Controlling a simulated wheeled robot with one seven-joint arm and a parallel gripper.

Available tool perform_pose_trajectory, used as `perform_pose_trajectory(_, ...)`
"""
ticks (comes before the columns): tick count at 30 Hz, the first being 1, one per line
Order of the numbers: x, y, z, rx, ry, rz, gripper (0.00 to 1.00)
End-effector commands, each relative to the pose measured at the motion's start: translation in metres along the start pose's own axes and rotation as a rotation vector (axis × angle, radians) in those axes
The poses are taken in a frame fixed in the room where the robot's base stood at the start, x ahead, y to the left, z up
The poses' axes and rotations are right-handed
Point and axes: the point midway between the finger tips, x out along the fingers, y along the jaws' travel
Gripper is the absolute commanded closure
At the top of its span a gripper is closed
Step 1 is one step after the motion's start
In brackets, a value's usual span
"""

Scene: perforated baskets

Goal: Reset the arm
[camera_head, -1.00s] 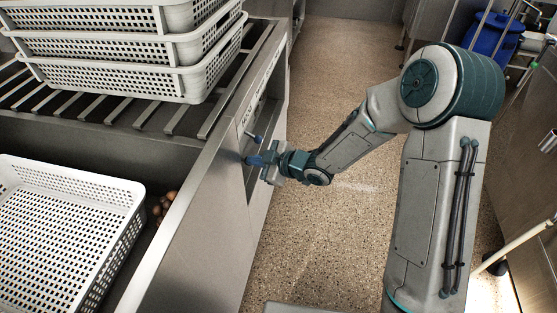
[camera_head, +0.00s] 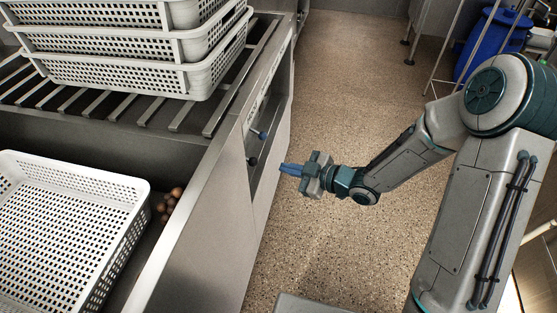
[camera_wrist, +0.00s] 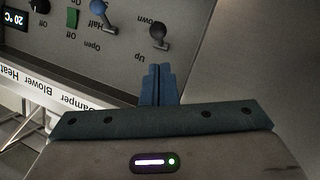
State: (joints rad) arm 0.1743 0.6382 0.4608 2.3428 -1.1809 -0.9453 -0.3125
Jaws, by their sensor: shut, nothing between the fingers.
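My gripper (camera_head: 288,169) is in the middle of the head view, held over the aisle floor to the right of the metal machine (camera_head: 200,215). Its blue fingers are shut together with nothing between them and point left towards the machine's side. In the wrist view the shut fingers (camera_wrist: 158,82) point at the control panel (camera_wrist: 110,60). The panel carries a black-knobbed lever (camera_wrist: 158,32) marked Up and Down and a blue-knobbed lever (camera_wrist: 97,8) marked Open and Half. The fingers appear clear of both levers.
Stacked white perforated baskets (camera_head: 215,80) stand on metal slats at upper left. Another white basket (camera_head: 135,190) sits in the trough, with small brown round things (camera_head: 168,205) beside it. A blue barrel (camera_head: 490,45) stands at upper right. The speckled floor (camera_head: 330,90) is open.

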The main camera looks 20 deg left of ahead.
Motion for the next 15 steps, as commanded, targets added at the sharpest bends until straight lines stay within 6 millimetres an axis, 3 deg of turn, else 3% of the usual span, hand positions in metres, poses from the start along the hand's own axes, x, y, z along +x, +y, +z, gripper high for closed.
perform_pose_trajectory(4,-0.0098,0.0,0.0009,0.0,0.0,-0.001,1.0)
perform_pose_trajectory(15,-0.0104,-0.0005,0.0017,-0.001,0.0,-0.001,1.0)
